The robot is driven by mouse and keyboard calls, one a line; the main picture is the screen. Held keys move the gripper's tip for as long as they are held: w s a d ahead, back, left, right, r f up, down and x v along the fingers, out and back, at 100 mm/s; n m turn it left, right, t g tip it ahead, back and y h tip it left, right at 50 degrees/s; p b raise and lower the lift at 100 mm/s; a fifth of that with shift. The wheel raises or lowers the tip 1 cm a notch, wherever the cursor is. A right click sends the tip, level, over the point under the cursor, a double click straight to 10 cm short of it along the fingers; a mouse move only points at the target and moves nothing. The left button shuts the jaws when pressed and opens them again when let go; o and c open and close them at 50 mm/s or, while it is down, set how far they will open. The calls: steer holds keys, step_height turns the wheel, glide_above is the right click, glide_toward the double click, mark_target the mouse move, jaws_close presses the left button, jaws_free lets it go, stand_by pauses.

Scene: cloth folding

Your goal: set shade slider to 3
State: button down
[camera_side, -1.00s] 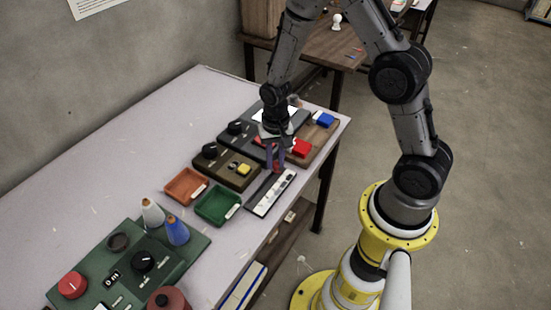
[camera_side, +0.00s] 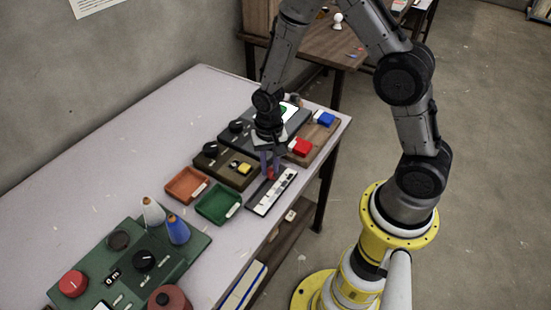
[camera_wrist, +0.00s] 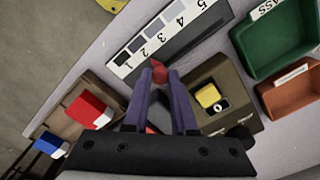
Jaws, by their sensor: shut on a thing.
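The shade slider (camera_wrist: 200,50) is a dark panel with a white scale numbered 1 to 5 beside grey swatches. It also shows in the side view (camera_side: 280,190). Its red knob (camera_wrist: 158,72) sits between my fingertips, roughly level with the 2 mark; the exact setting is hard to tell. My gripper (camera_wrist: 160,78) is shut on the knob. In the side view my gripper (camera_side: 270,172) points down at the panel's far end, with red showing at the tips.
A brown box with a yellow button (camera_wrist: 208,95) stands close beside my fingers. Red (camera_wrist: 88,110) and blue (camera_wrist: 50,145) blocks lie on a wooden board. Green (camera_side: 219,206) and orange (camera_side: 187,186) trays stand nearby. The table's near edge runs close to the slider.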

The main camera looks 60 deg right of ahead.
mark_target(264, 184)
steer(key=shift+a+r, duration=0.1)
steer(key=shift+a, duration=1.35)
steer(key=c, duration=0.7)
jaws_free()
step_height(264, 184, up, 14)
steer(key=shift+f, duration=0.15)
